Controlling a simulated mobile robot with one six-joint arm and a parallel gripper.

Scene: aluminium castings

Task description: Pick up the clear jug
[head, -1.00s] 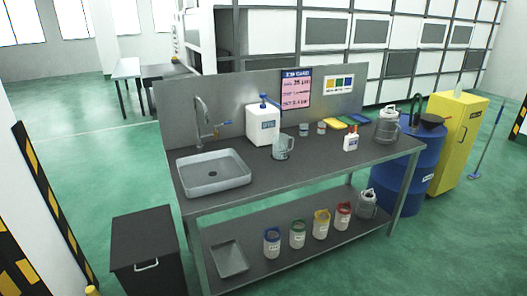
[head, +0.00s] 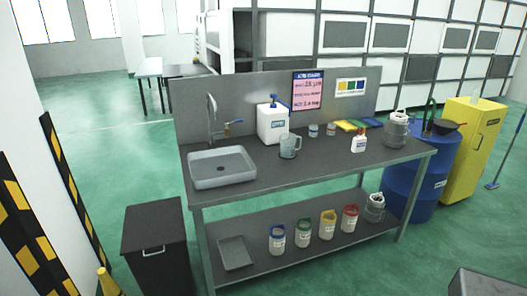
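The clear jug (head: 289,146) stands upright on the grey workbench top (head: 330,165), just in front of the white pump container (head: 272,124). Its handle is on its right side. It looks empty, though it is small in the view. My gripper is not in view.
A grey basin (head: 222,167) sits left of the jug under a tap. A small white bottle (head: 358,143) and a metal can (head: 396,131) stand to the right. The shelf below holds several jars. A black bin (head: 157,245) stands at the bench's left, a blue drum (head: 412,178) at its right.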

